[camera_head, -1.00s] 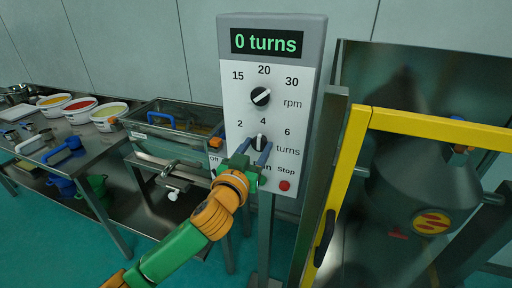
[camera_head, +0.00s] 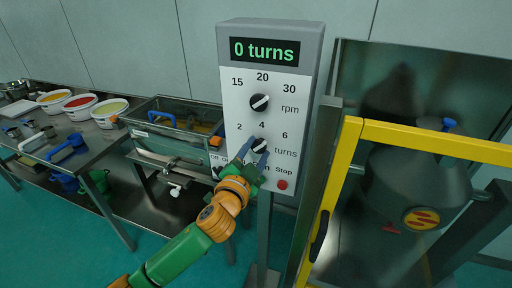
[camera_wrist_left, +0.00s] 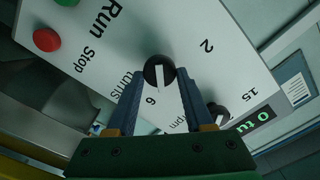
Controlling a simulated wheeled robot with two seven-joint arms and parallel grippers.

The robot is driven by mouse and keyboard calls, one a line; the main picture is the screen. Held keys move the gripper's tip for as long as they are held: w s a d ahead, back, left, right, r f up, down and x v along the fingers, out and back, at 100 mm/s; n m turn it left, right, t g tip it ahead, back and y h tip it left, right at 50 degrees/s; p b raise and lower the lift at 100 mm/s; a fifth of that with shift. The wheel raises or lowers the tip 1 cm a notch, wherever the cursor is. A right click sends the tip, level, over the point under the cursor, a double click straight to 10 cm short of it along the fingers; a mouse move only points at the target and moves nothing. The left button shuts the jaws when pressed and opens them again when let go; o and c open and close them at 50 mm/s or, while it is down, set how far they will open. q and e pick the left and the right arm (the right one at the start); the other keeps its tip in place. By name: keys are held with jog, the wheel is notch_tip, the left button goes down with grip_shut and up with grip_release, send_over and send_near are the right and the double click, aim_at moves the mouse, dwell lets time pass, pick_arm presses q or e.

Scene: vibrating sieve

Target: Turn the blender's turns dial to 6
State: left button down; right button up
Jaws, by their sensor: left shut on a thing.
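The blender's control box (camera_head: 305,110) stands upright in the middle of the head view, with its display reading "0 turns". Its turns dial (camera_head: 261,144) is a black knob with a white pointer line, below the rpm dial (camera_head: 260,102). My left gripper (camera_head: 257,151) is shut on the turns dial, one finger on each side. In the left wrist view the dial (camera_wrist_left: 159,70) sits between the fingertips of the gripper (camera_wrist_left: 159,77). Its white line points close to the printed 6. The 4 is hidden there. My right gripper is out of view.
A red Stop button (camera_head: 282,185) sits low on the box, near the gripper. A yellow frame (camera_head: 342,165) and the grey blender vessel (camera_head: 405,185) stand to the right. The sieve (camera_head: 172,140) and a table with bowls (camera_head: 80,105) are to the left.

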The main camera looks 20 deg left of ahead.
pick_arm(q)
jog(key=shift+m, duration=0.5)
dwell(0.3)
jog(key=shift+c, duration=1.5)
grip_release()
jog(key=shift+s+f, duration=0.15)
jog(key=shift+s, duration=0.25)
jog(key=s+b, duration=0.1)
jog(key=s, duration=0.5)
jog(key=shift+a, duration=0.15)
